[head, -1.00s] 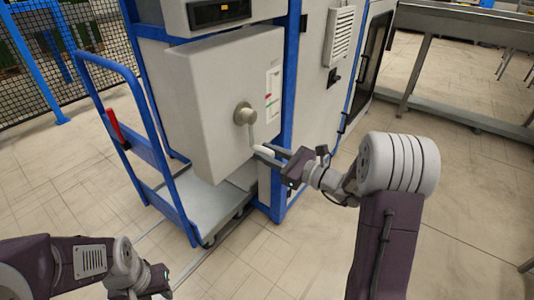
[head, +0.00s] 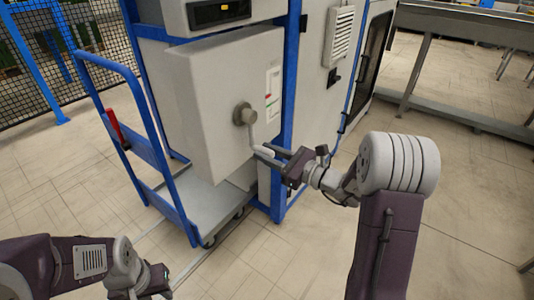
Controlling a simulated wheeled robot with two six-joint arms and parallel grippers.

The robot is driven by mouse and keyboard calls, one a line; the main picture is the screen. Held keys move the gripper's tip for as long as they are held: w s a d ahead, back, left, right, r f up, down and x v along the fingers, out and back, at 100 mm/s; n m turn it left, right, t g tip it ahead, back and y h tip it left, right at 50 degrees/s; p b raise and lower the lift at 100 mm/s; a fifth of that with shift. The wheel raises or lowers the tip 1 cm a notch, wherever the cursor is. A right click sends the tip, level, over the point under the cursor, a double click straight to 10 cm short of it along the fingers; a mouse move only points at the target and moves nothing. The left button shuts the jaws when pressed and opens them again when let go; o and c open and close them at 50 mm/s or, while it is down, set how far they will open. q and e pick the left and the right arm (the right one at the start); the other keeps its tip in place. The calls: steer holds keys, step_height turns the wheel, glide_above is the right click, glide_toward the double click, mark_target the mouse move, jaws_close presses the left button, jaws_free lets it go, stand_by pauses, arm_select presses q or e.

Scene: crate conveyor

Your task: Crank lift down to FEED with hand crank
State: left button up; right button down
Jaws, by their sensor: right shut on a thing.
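The hand crank (head: 245,115) has a round grey hub on the front of a large light-grey box. Its thin arm hangs down and slightly right to a pale handle (head: 263,151). My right gripper (head: 273,154) is shut on this handle, at the lower right of the hub. A label with a red and green scale (head: 273,92) is on the box to the right of the hub; its marks are too small to read. My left gripper (head: 160,287) is low at the left, away from the crank; its fingers are not clear.
A blue-framed cart (head: 165,170) with a grey deck and a red lever (head: 114,124) stands left of and below the box. A blue post edges the machine (head: 318,110). A grey table (head: 470,40) stands at the back right. The floor at right is open.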

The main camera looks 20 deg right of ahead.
steer(key=shift+d, duration=0.15)
steer(key=w+d+r+n+b, duration=0.6)
steer(key=r+n, duration=0.4)
steer(key=n, duration=0.6)
steer(key=shift+d+b, duration=0.85)
steer(key=shift+b, duration=0.55)
steer(key=shift+w, duration=0.1)
steer(key=c, duration=1.1)
jaws_free()
steer(key=shift+a, duration=0.1)
steer(key=shift+c, duration=0.2)
